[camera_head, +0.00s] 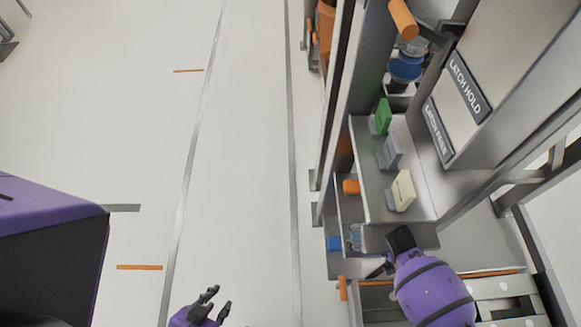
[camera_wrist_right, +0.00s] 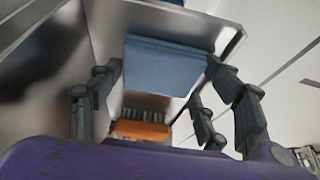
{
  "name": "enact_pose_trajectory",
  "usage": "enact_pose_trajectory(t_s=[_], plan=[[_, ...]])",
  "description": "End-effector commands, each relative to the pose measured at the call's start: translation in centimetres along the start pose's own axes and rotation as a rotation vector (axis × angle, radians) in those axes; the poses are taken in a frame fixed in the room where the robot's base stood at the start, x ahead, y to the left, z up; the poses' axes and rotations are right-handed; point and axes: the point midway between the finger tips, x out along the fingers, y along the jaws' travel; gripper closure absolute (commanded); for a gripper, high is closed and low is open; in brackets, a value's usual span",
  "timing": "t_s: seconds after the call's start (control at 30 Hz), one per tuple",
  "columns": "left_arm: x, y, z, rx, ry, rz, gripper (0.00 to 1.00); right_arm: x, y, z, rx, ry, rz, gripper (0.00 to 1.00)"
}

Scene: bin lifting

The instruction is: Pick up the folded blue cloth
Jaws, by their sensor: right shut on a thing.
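The folded blue cloth (camera_wrist_right: 168,66) shows in the right wrist view as a flat, pale blue block inside a metal shelf bay. My right gripper (camera_wrist_right: 163,78) has dark fingers on both sides of the cloth and is shut on it. In the head view, my right gripper (camera_head: 390,256) is at the lower shelves of the rack, its fingers partly hidden. I cannot make out the cloth for certain there. My left gripper (camera_head: 217,301) is open and empty over the floor at the bottom, well away from the rack.
An orange brush (camera_wrist_right: 140,130) with dark bristles lies close to the cloth. The upper shelf (camera_head: 405,155) holds a green block (camera_head: 382,116), a grey block (camera_head: 389,153) and a cream block (camera_head: 402,190). Metal shelf walls are close around the right gripper. The floor to the left is clear.

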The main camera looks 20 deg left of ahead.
Motion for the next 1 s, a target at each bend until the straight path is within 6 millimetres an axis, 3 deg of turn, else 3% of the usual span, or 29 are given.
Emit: enact_pose_trajectory(t_s=[0.33, 0.47, 1.0], plan=[[0.3, 0.1, 0.1, 0.001, 0.000, 0.002, 0.75, -0.1, -0.1, 0.1, 0.001, -0.001, -0.001, 0.50], [0.3, 0.1, -0.1, 0.001, 0.002, 0.002, 0.75, -0.5, 0.0, 1.0, 0.000, -0.003, 0.000, 0.50], [0.1, 0.1, -0.4, -0.001, 0.007, 0.001, 0.75, -4.4, 0.0, 10.4, 0.001, -0.003, 0.000, 0.50]])
